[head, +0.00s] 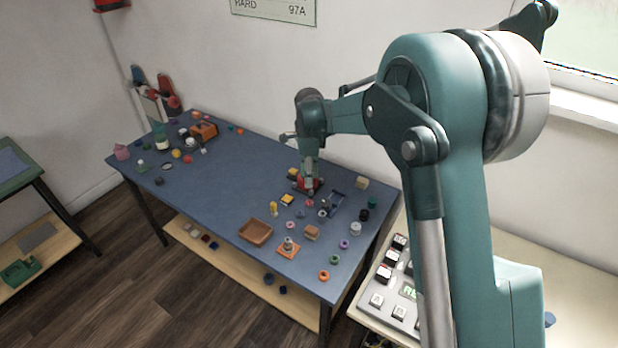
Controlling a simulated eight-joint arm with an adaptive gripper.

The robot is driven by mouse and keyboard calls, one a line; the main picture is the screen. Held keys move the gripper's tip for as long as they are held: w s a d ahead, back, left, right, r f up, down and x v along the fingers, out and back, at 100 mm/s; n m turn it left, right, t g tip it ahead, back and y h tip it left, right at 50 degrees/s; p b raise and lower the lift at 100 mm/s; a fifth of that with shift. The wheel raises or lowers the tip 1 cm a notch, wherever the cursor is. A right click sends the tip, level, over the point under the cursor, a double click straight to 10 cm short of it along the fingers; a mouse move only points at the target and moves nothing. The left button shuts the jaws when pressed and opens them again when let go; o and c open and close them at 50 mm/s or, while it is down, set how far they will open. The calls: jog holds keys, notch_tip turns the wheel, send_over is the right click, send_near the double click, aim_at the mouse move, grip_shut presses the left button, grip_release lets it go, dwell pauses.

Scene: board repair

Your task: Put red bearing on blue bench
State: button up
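The blue bench (215,200) is a long table with a blue top, standing against the wall. My gripper (309,188) points down over its back right part, among small parts. A red object (300,185) shows right at the fingertips; at this size I cannot tell whether it is the red bearing or whether the fingers hold it. A small reddish ring-like piece (310,203) lies just below the gripper in the picture. I cannot tell which piece is the red bearing. Whether my gripper is open or shut does not show.
A brown tray (256,231) is at the bench's front. Orange (323,275), green (334,259) and purple (343,243) rings lie near the right end. An orange box (204,131) and several small parts crowd the left end. The bench's middle is mostly clear.

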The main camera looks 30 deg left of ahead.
dwell(0.7)
jog(key=d+r+n+t, duration=0.1)
jog(key=d+r, duration=0.5)
jog(key=d, duration=0.4)
jog(key=w+d+r+n+y, duration=0.1)
jog(key=d+r+n, duration=0.1)
jog(key=d+r, duration=0.55)
jog(key=d+r+n+t, duration=0.1)
jog(key=d+r, duration=0.4)
jog(key=d, duration=0.6)
jog(key=s+d+r+n+t, duration=0.1)
jog(key=s+d+r+n, duration=0.2)
jog(key=d, duration=0.7)
jog(key=s+d+r+t, duration=0.1)
jog(key=s+d+r, duration=0.3)
jog(key=d, duration=0.5)
jog(key=s+d+f+n+t, duration=0.1)
jog(key=s+d+f+n, duration=0.1)
jog(key=s+d, duration=0.8)
jog(key=s+d+f+n+t+h, duration=0.1)
jog(key=s+d+f+n+t, duration=0.1)
jog(key=s+d, duration=0.8)
jog(key=shift+d+f+n, duration=0.3)
jog(key=shift+f+n, duration=0.2)
jog(key=shift+f, duration=0.15)
jog(key=shift+o, duration=0.3)
